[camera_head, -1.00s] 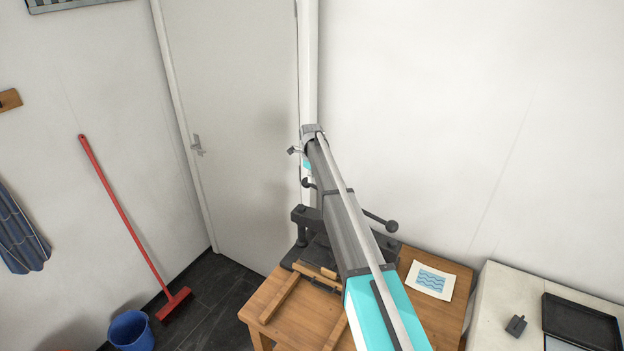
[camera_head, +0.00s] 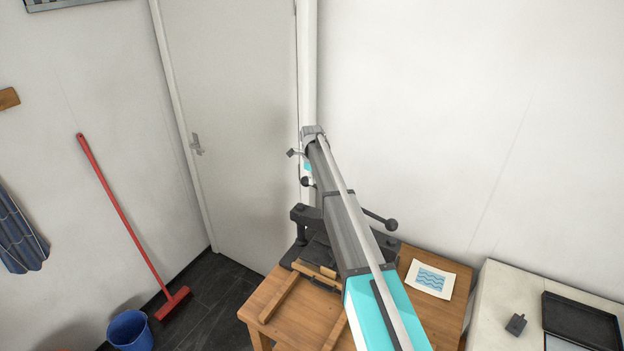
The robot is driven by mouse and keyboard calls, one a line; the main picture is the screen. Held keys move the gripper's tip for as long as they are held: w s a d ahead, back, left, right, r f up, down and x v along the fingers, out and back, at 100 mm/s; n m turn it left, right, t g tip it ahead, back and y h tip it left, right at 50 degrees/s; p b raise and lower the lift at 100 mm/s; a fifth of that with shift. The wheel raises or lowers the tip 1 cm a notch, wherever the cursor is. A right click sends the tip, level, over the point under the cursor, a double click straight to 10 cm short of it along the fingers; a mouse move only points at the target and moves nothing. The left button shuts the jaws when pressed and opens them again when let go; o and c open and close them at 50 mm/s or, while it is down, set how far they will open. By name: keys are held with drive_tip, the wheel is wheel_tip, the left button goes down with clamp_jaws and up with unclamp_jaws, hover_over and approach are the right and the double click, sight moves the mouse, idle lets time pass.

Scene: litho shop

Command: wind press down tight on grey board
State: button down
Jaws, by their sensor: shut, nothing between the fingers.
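The dark press (camera_head: 302,238) stands on a wooden table, mostly behind my arm. One ball end of its bar (camera_head: 391,225) sticks out to the right of my arm, and a second dark ball (camera_head: 306,182) shows just left of it. My gripper (camera_head: 292,153) is a small dark shape at the far end of the arm, above and left of that ball. It looks shut and holds nothing. Whether it touches the press bar cannot be told. The grey board cannot be made out; my arm covers the middle of the press.
The wooden table (camera_head: 284,301) bears a print with blue waves (camera_head: 432,279) on the right. A pale bench (camera_head: 495,295) with a black tray (camera_head: 580,322) stands further right. A door (camera_head: 240,120) is behind; a red broom (camera_head: 123,215) and blue bucket (camera_head: 130,331) are left.

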drive_tip(key=s+d+f+n+b, duration=0.3)
drive_tip(key=s+f+n+b, duration=0.2)
drive_tip(key=s, duration=0.9)
drive_tip(key=s+d+f+n+b, duration=0.3)
drive_tip(key=s+f+n+b, duration=0.3)
drive_tip(key=s+n, duration=0.5)
drive_tip(key=s+d+f+n+b, duration=0.3)
drive_tip(key=s+f+n+b, duration=0.3)
drive_tip(key=s, duration=1.3)
drive_tip(key=shift+s+d+f+n, duration=0.15)
drive_tip(key=shift+d+f+n, duration=0.25)
drive_tip(key=shift+n, duration=0.6)
